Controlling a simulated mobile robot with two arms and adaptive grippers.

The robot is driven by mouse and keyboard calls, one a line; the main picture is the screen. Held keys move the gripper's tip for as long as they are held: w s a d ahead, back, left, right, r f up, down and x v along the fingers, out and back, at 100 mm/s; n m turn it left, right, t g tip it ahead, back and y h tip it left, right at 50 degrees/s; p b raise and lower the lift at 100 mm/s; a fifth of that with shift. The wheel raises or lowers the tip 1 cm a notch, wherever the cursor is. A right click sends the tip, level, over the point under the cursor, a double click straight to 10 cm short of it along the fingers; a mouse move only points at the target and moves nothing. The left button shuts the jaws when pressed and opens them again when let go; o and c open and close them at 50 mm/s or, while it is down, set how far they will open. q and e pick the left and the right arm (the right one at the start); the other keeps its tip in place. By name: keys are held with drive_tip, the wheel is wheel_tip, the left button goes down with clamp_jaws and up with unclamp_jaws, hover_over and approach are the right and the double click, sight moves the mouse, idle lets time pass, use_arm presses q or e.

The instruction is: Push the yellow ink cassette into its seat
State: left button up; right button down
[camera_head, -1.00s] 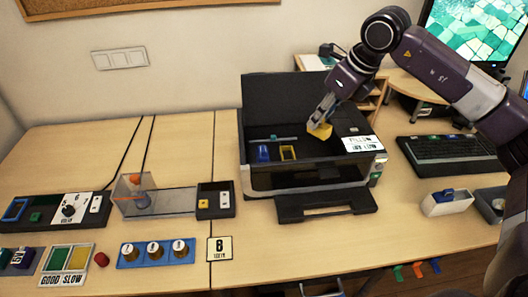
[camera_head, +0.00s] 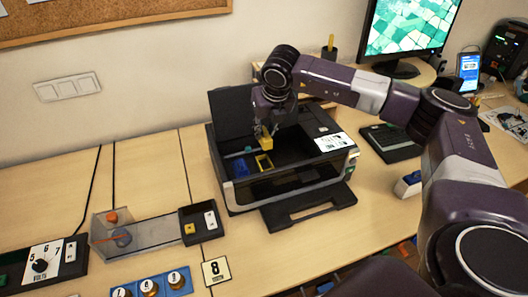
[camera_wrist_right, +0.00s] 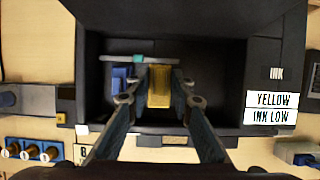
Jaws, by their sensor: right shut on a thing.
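The yellow ink cassette (camera_head: 266,144) is between the fingers of my right gripper (camera_head: 265,129), over the open printer (camera_head: 305,178). It hangs just above and behind the yellow-framed seat (camera_head: 264,163); the head view does not show clearly whether they touch. In the right wrist view the cassette (camera_wrist_right: 159,86) is upright between the two fingertips (camera_wrist_right: 159,99), and it hides the seat. A blue cassette (camera_head: 241,168) sits in the bay left of the yellow seat, also seen in the right wrist view (camera_wrist_right: 121,80). My left gripper is not in view.
The raised printer lid (camera_head: 232,112) stands behind the bay, and the output tray (camera_head: 308,207) sticks out in front. A label reading YELLOW INK LOW (camera_wrist_right: 271,108) is on the printer's right side. A clear-walled fixture (camera_head: 150,235) stands left on the table.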

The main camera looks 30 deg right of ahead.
sight(268, 142)
wheel_tip(268, 142, down, 5)
drive_tip(key=shift+f+p, duration=0.1)
drive_tip(key=shift+p, duration=0.2)
wheel_tip(268, 142, down, 4)
drive_tip(key=shift+f+p, duration=0.1)
drive_tip(key=shift+p, duration=0.3)
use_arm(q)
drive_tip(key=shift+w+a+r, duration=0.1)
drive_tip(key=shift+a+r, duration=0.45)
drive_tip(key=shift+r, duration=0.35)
use_arm(e)
drive_tip(key=c, duration=1.7)
unclamp_jaws()
drive_tip(key=b+v, duration=0.3)
drive_tip(key=v, duration=0.9)
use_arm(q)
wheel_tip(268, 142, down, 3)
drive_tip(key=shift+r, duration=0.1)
